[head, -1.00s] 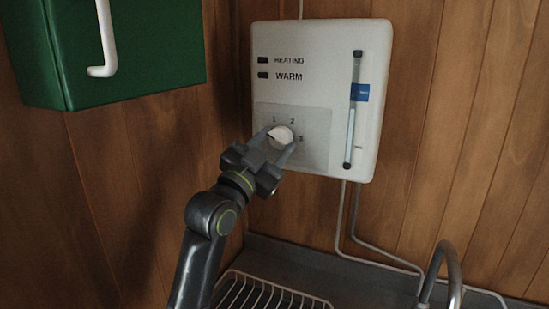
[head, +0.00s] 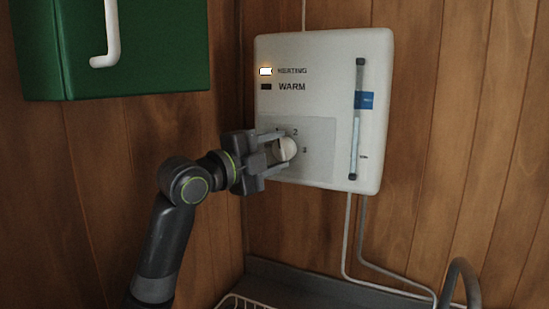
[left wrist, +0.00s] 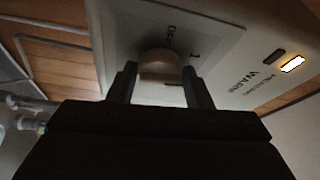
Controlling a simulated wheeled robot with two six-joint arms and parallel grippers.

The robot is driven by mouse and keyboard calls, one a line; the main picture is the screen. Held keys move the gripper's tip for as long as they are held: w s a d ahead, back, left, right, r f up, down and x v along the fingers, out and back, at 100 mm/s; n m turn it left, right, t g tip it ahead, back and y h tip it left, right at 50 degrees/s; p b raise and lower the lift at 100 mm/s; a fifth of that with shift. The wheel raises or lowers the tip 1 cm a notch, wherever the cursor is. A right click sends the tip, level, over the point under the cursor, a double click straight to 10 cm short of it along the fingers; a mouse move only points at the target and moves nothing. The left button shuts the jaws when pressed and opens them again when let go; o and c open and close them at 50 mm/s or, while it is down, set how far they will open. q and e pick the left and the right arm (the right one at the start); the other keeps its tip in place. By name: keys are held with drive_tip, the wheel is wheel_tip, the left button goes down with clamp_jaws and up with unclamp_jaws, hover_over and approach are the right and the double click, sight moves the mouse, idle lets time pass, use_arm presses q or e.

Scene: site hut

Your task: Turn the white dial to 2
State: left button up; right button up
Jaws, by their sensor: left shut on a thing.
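The white dial (head: 286,149) sits on the grey panel of the white heater box (head: 335,60), with the marks 2 and 3 showing beside it and the 1 partly covered. My left gripper (head: 278,157) is shut on the dial, one finger on each side. In the left wrist view the dial (left wrist: 160,66) is between the fingers of my left gripper (left wrist: 160,80), with OFF and 1 printed near it. Which mark the dial points to is hard to tell. The HEATING lamp (head: 265,71) is lit and the WARM lamp (head: 266,87) is dark. My right gripper is not in view.
A green cabinet (head: 150,50) with a white handle hangs at the upper left. A gauge tube (head: 357,120) runs down the box's right side. Pipes (head: 362,230) drop below it to a dark counter with a curved tap (head: 462,275) and a wire rack (head: 245,302).

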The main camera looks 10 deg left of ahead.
use_arm(q)
drive_tip(key=m+g, duration=0.1)
drive_tip(key=m, duration=0.2)
drive_tip(key=shift+r+y, duration=0.2)
drive_tip(key=shift+y, duration=0.2)
drive_tip(key=shift+d+r+m+g+y, duration=0.1)
drive_tip(key=shift+m+g+y, duration=0.45)
drive_tip(key=shift+m, duration=1.25)
drive_tip(key=o, duration=1)
drive_tip(key=shift+p, duration=0.3)
